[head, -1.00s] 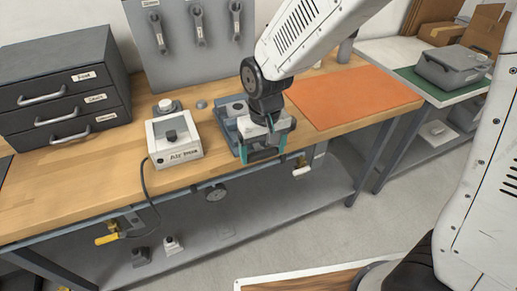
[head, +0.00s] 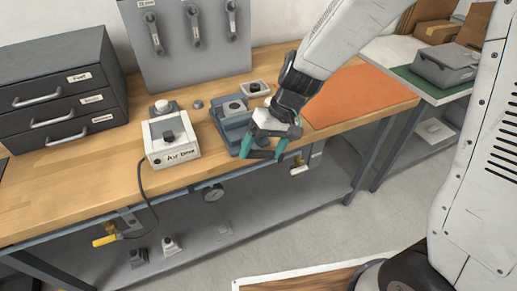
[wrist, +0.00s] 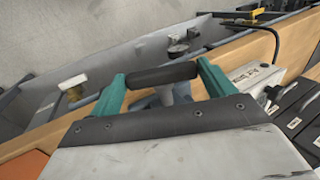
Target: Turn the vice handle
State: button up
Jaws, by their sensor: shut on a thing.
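The blue-grey vice (head: 232,118) sits on the wooden bench near its front edge, left of my gripper. Its handle is a dark bar (wrist: 163,74) on a grey stem in the wrist view. My gripper (head: 264,149) is at the front of the vice, over the bench edge, with its teal fingers pointing down and forward. In the wrist view, the fingers (wrist: 162,76) are at the two ends of the bar and shut on it lengthwise. In the head view, the handle is mostly hidden by my gripper.
A white switch box (head: 171,150) with a cable stands left of the vice. A dark drawer unit (head: 62,95) is at the far left. An orange mat (head: 362,97) lies to the right. A small tray (head: 254,88) sits behind the vice.

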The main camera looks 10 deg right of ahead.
jog(key=o, duration=0.9)
jog(key=shift+a, duration=0.1)
jog(key=shift+d+r, duration=0.2)
jog(key=shift+r, duration=0.15)
jog(key=v, duration=0.7)
